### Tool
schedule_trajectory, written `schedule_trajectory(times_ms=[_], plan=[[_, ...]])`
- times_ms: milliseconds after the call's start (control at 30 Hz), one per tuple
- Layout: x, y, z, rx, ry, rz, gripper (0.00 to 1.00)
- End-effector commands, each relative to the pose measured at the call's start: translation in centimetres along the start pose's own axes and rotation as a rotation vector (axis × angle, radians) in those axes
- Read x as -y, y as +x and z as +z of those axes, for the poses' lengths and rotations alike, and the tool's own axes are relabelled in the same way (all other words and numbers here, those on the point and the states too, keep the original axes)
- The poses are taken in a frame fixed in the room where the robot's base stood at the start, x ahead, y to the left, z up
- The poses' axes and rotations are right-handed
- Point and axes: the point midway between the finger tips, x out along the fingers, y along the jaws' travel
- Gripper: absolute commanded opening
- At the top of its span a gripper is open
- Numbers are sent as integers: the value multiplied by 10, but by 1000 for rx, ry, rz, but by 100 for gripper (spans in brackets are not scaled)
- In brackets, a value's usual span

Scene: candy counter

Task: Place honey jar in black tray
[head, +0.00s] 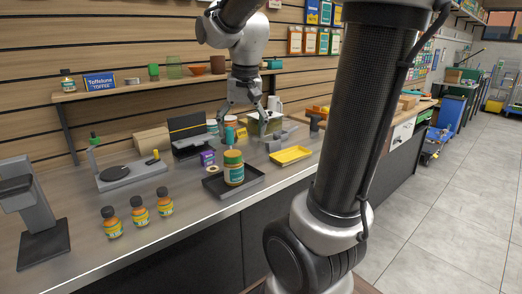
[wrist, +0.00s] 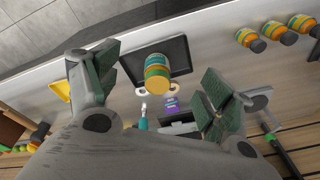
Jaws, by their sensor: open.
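A large jar (head: 234,172) with an orange lid and a green-and-yellow label stands upright in the black tray (head: 213,190) on the counter. Three smaller amber jars with dark lids, the middle one (head: 140,213) among them, stand in a row left of the tray. The labels are too small to read, so I cannot tell which is honey. My gripper (head: 247,117) is open and empty, above and behind the tray. In the wrist view my open fingers (wrist: 158,85) are spread to either side of the large jar (wrist: 157,72), which is beyond them in the tray (wrist: 181,50).
A yellow tray (head: 291,155) lies right of the black tray. A purple box (head: 208,158) and a tape roll (head: 212,169) are close behind it. A grey scale (head: 130,175) stands at left, and a wall shelf (head: 140,91) runs behind. The counter front is mostly clear.

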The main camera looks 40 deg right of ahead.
Motion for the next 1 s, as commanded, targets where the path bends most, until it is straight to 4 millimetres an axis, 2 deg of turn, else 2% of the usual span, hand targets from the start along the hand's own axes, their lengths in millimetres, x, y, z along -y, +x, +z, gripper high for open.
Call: schedule_trajectory(times_ms=[33,100,200,333,500,1000], plan=[[-8,-9,24,-35,-79,-19,81],[-19,-15,52,-77,-199,-39,81],[-33,-16,86,-132,-345,-57,81],[-45,-11,115,-183,-476,-68,81],[-51,-7,127,-209,-544,-72,81],[-51,-7,127,-209,-545,-71,81]])
